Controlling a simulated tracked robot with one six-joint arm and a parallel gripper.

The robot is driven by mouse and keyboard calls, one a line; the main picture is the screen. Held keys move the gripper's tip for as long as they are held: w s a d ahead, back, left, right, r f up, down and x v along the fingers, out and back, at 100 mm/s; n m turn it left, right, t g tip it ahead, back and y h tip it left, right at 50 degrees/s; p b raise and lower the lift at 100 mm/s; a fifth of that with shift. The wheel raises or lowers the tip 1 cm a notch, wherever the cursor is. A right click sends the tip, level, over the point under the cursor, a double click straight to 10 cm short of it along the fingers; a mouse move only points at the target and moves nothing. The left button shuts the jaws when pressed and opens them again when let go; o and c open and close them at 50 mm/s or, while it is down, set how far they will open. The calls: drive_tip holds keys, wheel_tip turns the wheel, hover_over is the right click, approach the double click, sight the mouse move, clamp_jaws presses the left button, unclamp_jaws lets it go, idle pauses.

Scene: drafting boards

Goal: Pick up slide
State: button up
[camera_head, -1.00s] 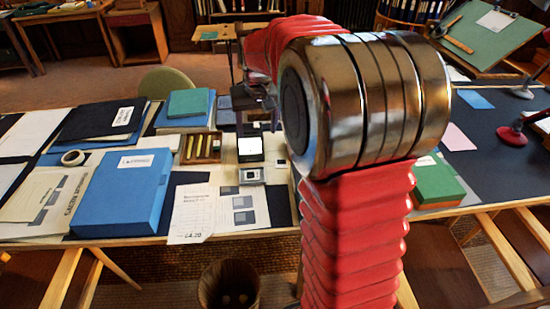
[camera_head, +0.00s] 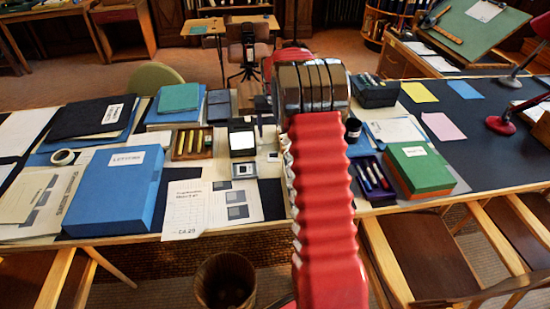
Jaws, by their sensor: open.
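A small square with a pale frame and a dark middle, which looks like the slide (camera_head: 244,170), lies flat on the desk left of my arm. It is just in front of a dark-cased device with a bright white panel (camera_head: 242,141). My red arm with its metal joint stands to the right of the slide. My gripper is not visible; the arm appears to hide it. Nothing covers the slide in this view.
A wooden tray with yellow sticks (camera_head: 192,143) and a blue box (camera_head: 115,190) lie to the left. Printed sheets (camera_head: 210,207) lie in front. Right of my arm are a purple tray with pens (camera_head: 373,180) and a green box (camera_head: 418,168). A wooden bin (camera_head: 225,282) stands below the desk edge.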

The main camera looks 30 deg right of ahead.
approach(274, 157)
drive_tip(key=shift+s+a+f, duration=0.1)
drive_tip(key=shift+a+f, duration=0.1)
drive_tip(key=shift+f, duration=0.7)
drive_tip(key=shift+f, duration=0.15)
drive_tip(key=shift+w+d+f, duration=0.15)
drive_tip(key=shift+w+f, duration=0.05)
drive_tip(key=shift+f, duration=0.6)
drive_tip(key=shift+w+d+f, duration=0.15)
drive_tip(key=shift+w+f, duration=0.05)
drive_tip(key=shift+f, duration=0.6)
drive_tip(key=shift+w+d+f, duration=0.15)
drive_tip(key=shift+w+f, duration=0.05)
drive_tip(key=shift+f, duration=0.6)
drive_tip(key=shift+c, duration=0.3)
drive_tip(key=c, duration=1.1)
drive_tip(key=shift+c, duration=0.2)
